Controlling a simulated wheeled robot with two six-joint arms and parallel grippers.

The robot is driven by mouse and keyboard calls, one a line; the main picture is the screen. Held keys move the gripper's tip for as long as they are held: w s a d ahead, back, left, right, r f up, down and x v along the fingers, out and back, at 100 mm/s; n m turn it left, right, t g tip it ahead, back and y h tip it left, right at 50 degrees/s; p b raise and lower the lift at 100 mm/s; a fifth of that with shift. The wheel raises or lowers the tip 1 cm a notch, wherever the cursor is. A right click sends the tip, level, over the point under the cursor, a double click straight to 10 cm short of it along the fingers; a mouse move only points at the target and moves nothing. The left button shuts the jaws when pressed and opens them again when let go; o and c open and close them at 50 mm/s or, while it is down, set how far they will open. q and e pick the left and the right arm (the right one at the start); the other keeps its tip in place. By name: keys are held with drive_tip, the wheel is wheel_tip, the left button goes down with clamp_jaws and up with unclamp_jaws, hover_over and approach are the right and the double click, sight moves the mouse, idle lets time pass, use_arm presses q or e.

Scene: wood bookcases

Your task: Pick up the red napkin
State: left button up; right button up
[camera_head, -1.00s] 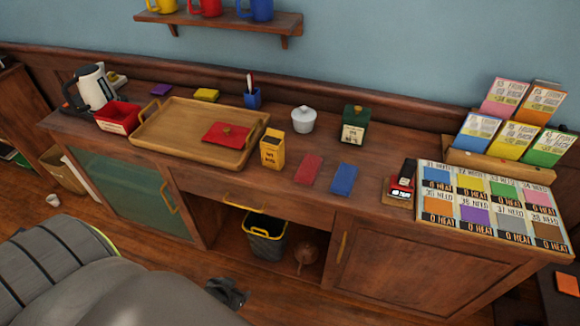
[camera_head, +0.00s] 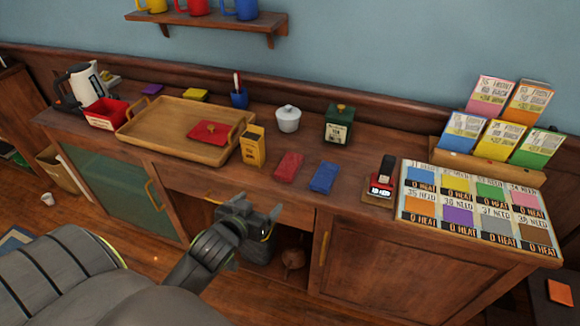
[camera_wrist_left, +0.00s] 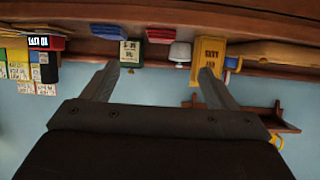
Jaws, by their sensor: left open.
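The red napkin (camera_head: 288,166) lies flat near the front edge of the counter in the head view, between the yellow box (camera_head: 252,146) and the blue napkin (camera_head: 324,177). My left gripper (camera_head: 262,210) is open and empty in front of the counter, below and to the left of the red napkin, not touching it. In the left wrist view, which looks upside down, the red napkin (camera_wrist_left: 161,35) shows beyond the open fingers (camera_wrist_left: 155,88). My right gripper is not in view.
A wooden tray (camera_head: 150,130) with a red lid-like piece (camera_head: 208,132) stands to the left. A white jar (camera_head: 288,118) and green canister (camera_head: 339,124) stand behind the napkins. A stamp (camera_head: 382,180) and card board (camera_head: 480,215) occupy the right. A drawer handle lies near my gripper.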

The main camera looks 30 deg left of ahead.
use_arm(q)
approach(282, 178)
drive_tip(key=x, duration=0.3)
drive_tip(key=shift+d+f+p, duration=0.15)
drive_tip(key=shift+p, duration=0.15)
drive_tip(key=shift+w, duration=0.45)
drive_tip(key=p+x, duration=0.1)
drive_tip(key=x, duration=0.2)
drive_tip(key=shift+a, duration=0.2)
drive_tip(key=shift+w+a+f, duration=0.1)
drive_tip(key=shift+w+f, duration=0.2)
drive_tip(key=shift+w, duration=0.2)
drive_tip(key=c, duration=1.1)
drive_tip(key=shift+o, duration=0.2)
